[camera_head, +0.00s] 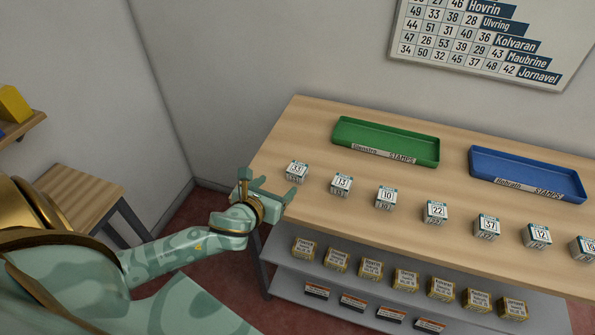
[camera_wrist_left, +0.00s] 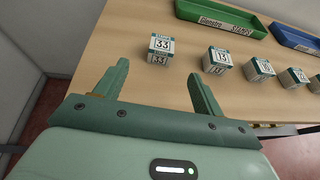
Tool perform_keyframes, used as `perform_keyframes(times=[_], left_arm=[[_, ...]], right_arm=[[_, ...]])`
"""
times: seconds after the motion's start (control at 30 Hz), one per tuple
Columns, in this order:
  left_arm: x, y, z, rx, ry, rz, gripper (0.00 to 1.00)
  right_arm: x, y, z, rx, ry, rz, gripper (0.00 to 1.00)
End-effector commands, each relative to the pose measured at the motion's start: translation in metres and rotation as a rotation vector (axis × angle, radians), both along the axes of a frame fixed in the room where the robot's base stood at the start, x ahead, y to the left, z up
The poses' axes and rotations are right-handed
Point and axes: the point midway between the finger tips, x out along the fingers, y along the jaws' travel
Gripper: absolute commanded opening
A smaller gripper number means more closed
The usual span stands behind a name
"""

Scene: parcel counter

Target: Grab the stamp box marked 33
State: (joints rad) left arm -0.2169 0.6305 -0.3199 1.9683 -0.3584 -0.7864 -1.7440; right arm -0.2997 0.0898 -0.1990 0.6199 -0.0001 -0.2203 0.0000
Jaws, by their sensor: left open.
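The stamp box marked 33 (camera_head: 297,171) is a small white cube with teal edges. It stands upright at the left end of a row of similar boxes on the wooden counter (camera_head: 300,125). In the left wrist view the 33 box (camera_wrist_left: 160,49) shows its number on the top and front, beyond the fingertips. My left gripper (camera_head: 268,189) is open and empty at the counter's left front edge, just short of the box and apart from it. Its two fingers (camera_wrist_left: 158,82) show in the left wrist view. My right gripper is not in view.
The box marked 13 (camera_head: 341,185) is the nearest neighbour on the right, with several more boxes beyond. A green tray (camera_head: 387,156) and a blue tray (camera_head: 480,166) lie behind the row. A lower shelf (camera_head: 283,285) holds several small boxes. A wall chart (camera_head: 490,40) hangs above.

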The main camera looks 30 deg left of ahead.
Motion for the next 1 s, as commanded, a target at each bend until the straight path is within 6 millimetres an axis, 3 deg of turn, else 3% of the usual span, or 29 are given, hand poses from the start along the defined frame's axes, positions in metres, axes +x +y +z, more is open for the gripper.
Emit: perform_keyframes(times=[0.3,0.57,0.8,1.0], left_arm=[[0.07,0.009,-0.031,-0.004,-0.002,0.002,0.69],[0.094,0.012,-0.04,-0.005,-0.001,0.001,0.69],[0.13,0.013,-0.052,-0.006,0.0,0.001,0.69],[0.141,0.015,-0.054,-0.005,0.0,0.0,0.69]], right_arm=[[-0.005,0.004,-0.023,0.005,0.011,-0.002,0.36],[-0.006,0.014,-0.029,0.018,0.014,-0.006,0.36],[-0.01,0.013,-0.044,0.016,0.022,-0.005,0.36],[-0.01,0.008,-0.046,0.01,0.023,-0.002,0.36]])
